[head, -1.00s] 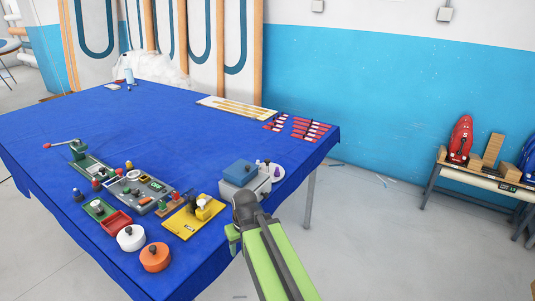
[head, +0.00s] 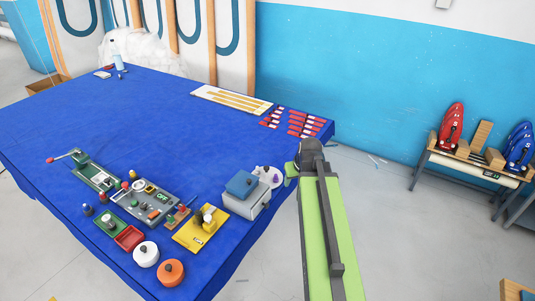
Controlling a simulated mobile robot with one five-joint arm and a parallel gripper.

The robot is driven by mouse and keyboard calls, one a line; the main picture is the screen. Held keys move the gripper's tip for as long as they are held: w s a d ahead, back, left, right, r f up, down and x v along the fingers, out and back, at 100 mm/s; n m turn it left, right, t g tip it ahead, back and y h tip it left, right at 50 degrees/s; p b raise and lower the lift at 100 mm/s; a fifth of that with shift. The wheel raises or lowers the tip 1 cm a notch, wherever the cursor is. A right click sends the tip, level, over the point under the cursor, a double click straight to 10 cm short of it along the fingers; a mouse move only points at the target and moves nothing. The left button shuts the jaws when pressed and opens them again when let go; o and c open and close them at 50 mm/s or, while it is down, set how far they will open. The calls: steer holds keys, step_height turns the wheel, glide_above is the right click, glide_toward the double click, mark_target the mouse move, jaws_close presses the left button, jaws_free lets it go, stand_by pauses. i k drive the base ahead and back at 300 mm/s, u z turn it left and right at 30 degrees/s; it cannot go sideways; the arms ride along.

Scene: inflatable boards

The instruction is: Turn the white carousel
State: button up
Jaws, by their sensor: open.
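The white carousel (head: 276,182) is a low round disc at the table's right edge, beside a grey box with a blue top (head: 243,186). Small white and purple items stand on it, and the box hides part of its left side. My gripper (head: 293,170) is at the far end of my green arm, just right of the carousel in the picture and seemingly apart from it. It is open with nothing seen in it. My arm hides most of its jaws.
A blue-covered table (head: 150,110) holds a yellow base (head: 201,232), a white round pot (head: 146,254), an orange one (head: 171,272) and grey panels (head: 148,202). Red-and-white pieces (head: 300,123) lie at the far right corner. Open floor separates the table from a bench (head: 470,167).

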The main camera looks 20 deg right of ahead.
mark_target(266, 173)
steer(key=i, duration=0.85)
steer(key=u, duration=0.1)
